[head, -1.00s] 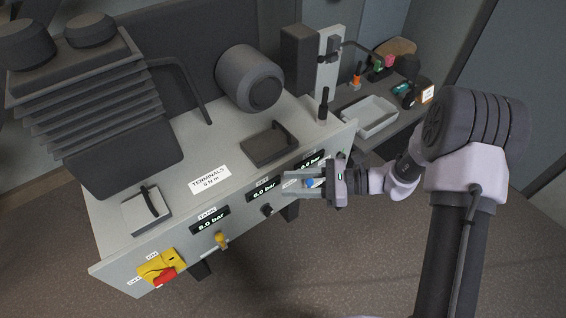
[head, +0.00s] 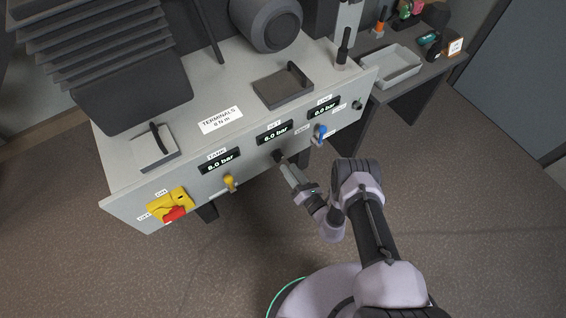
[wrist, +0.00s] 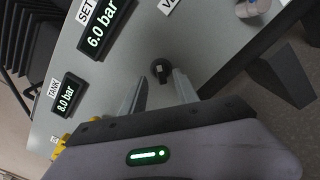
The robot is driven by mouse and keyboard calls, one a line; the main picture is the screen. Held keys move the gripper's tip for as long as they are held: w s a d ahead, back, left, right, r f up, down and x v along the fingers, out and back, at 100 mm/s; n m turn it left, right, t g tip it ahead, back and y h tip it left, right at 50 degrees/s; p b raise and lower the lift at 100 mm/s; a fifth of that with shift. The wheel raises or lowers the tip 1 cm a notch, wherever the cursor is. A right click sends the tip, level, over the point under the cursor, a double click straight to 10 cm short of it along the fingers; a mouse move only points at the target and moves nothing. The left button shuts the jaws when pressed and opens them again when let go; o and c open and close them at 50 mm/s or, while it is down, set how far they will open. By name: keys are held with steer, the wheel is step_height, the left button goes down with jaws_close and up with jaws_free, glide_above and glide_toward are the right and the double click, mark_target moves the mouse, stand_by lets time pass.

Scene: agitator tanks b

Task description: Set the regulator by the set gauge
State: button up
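The regulator, a small black knob (head: 279,156), sits on the sloped front panel below the SET gauge (head: 275,133). The SET gauge reads 6.0 bar in the wrist view (wrist: 98,30). My gripper (head: 286,167) is at the panel in front of the knob. In the wrist view my gripper (wrist: 160,84) is open, with its two fingers apart and the black knob (wrist: 160,70) between their tips. I cannot tell whether either finger touches it. The TANK gauge (wrist: 68,98) reads 8.0 bar.
A third gauge (head: 323,107) is right of SET, with a blue valve handle (head: 320,132) below it. A yellow handle (head: 229,182) and a yellow-red switch (head: 172,206) are to the left. A grey tray (head: 391,66) lies on the side bench. Floor in front is open.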

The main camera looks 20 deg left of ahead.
mark_target(282, 158)
steer(key=b+x, duration=0.1)
steer(key=x, duration=0.4)
steer(key=shift+w+a, duration=0.1)
steer(key=shift+a, duration=0.05)
jaws_close()
steer(key=shift+b, duration=0.35)
